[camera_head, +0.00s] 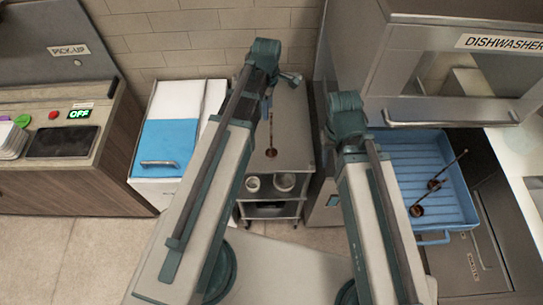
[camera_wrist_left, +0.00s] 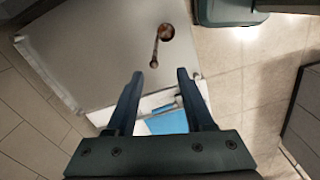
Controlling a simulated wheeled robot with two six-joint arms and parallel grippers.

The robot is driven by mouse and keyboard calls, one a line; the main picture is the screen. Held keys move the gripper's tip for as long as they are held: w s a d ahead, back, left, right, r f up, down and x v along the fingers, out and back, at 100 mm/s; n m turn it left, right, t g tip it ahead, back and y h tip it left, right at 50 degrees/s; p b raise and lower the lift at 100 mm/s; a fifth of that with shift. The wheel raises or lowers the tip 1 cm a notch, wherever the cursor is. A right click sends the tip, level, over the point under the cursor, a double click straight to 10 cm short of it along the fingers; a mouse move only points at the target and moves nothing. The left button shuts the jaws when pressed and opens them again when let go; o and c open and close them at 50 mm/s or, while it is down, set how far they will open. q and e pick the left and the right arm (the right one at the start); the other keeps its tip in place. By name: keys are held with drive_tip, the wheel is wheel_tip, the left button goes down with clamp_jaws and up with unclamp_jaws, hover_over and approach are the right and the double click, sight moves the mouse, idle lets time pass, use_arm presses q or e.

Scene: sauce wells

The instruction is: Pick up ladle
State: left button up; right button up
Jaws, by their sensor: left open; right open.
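My left gripper (camera_wrist_left: 160,74) is open and empty, apart from the ladle. In the head view the left gripper (camera_head: 279,92) is partly hidden by its wrist, above the cart's far part. My right arm reaches forward, but its gripper is hidden behind its own wrist.
Two more ladles (camera_head: 450,165) lie in a blue tray (camera_head: 403,150) under the dishwasher (camera_head: 450,70) at right. Small round containers (camera_head: 285,182) sit on the cart's lower shelf. A white unit with a blue panel (camera_head: 168,143) stands left of the cart.

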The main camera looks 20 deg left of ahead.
sight(271, 113)
use_arm(q)
drive_tip(key=shift+w+d+f+b, duration=0.15)
drive_tip(key=shift+f+b, duration=0.7)
drive_tip(key=shift+f, duration=0.1)
drive_tip(key=shift+w+d+f+b, duration=0.1)
drive_tip(key=shift+f+b, duration=0.8)
drive_tip(key=shift+w+d+f+b, duration=0.15)
drive_tip(key=shift+f+b, duration=0.7)
drive_tip(key=shift+f, duration=0.1)
drive_tip(key=shift+r, duration=0.1)
clamp_jaws()
